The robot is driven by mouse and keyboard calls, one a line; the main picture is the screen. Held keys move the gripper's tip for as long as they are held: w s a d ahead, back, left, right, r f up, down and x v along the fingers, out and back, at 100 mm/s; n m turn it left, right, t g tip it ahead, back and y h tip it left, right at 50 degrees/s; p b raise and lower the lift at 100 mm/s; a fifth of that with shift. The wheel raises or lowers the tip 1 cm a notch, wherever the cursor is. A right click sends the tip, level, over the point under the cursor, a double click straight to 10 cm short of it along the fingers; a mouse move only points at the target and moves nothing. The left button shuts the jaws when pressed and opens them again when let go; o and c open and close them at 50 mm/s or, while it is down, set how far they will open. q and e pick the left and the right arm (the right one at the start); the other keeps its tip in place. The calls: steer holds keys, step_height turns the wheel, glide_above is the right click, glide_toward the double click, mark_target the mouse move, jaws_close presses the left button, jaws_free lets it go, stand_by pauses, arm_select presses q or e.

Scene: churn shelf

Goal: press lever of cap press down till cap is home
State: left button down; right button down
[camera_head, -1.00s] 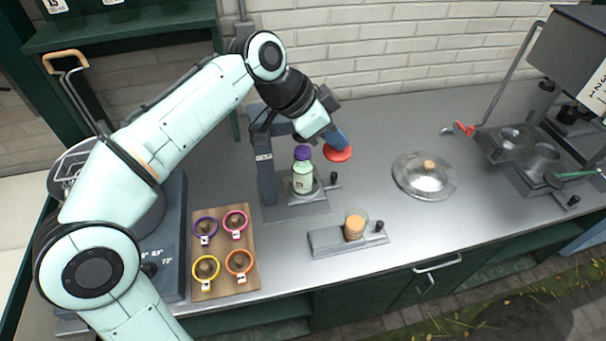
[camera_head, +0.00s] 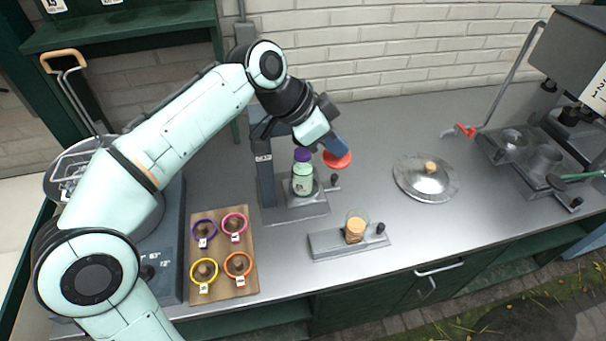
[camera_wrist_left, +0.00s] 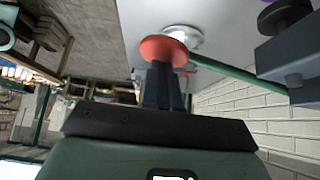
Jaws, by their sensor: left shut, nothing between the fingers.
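The cap press (camera_head: 265,180) is a dark grey stand on the counter. A light green bottle (camera_head: 302,178) with a purple cap (camera_head: 302,154) stands upright on its base, under the press head. A red round knob (camera_head: 338,160) is to the right of the bottle. In the left wrist view the red knob (camera_wrist_left: 163,49) is at my fingertips, with a green lever rod (camera_wrist_left: 232,78) running from there to the press. My left gripper (camera_head: 338,145) is shut and empty, its fingertips against the knob. The cap's seating is hard to tell. My right gripper is not in view.
A board (camera_head: 222,282) with several coloured rings lies front left. A small grey fixture (camera_head: 335,243) with a glass of tan discs stands in front. A glass lid (camera_head: 427,178) lies to the right, near a dark machine (camera_head: 545,150). Counter between them is clear.

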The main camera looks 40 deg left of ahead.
mark_target(333, 155)
arm_select(q)
steer(key=shift+f+b, duration=0.55)
steer(key=shift+f, duration=0.3)
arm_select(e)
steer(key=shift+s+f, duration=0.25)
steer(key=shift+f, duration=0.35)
arm_select(q)
steer(key=shift+f+b, duration=0.55)
steer(key=shift+f, duration=0.25)
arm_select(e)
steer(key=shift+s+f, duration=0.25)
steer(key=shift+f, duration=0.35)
arm_select(q)
steer(key=shift+w+a, duration=0.1)
steer(key=shift+a+f+b, duration=0.1)
steer(key=shift+f+b, duration=0.45)
steer(key=shift+f, duration=0.25)
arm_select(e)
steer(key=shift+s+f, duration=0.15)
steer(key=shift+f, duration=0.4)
arm_select(q)
steer(key=shift+w, duration=0.1)
steer(key=shift+w+a+f+b, duration=0.1)
steer(key=shift+a+f+b, duration=0.1)
steer(key=shift+f+b, duration=0.45)
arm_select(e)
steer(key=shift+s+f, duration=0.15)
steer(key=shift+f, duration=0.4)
arm_select(q)
steer(key=shift+f, duration=0.2)
